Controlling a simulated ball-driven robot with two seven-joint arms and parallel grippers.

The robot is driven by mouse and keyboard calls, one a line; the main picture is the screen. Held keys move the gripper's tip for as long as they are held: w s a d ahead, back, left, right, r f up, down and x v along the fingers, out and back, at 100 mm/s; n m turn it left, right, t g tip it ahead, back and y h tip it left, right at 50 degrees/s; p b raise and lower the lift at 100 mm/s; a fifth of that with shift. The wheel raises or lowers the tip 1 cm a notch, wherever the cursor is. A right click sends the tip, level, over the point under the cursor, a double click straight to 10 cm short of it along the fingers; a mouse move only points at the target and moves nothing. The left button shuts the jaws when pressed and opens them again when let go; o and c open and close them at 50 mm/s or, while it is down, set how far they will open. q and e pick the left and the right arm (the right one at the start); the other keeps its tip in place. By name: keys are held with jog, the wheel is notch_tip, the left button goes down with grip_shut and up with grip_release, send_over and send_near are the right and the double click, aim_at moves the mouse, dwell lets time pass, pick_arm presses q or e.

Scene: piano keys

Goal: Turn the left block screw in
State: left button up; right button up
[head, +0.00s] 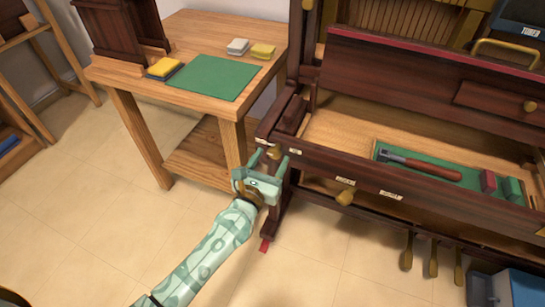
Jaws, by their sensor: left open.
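The dark wooden upright piano (440,205) stands at the right with its front opened. A small brass screw knob (274,152) shows at the left end of its front rail, beside small white labels. My left gripper (269,161), pale green, is at this left corner of the piano. Its fingers are open and lie on either side of the knob in the picture; I cannot tell whether they touch it. My right gripper is not in view.
A wooden side table (180,30) with a green mat (214,78) and cloth blocks stands behind on the left. A green tray (400,168) with a wood-handled tool (432,169) lies in the piano. Pedals (407,254) are below; a blue box (525,290) is bottom right. Floor at left is clear.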

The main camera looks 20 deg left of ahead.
pick_arm(q)
jog(key=shift+w+d, duration=0.1)
jog(key=shift+w, duration=0.65)
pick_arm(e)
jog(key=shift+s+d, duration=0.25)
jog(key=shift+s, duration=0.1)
pick_arm(q)
jog(key=c, duration=1)
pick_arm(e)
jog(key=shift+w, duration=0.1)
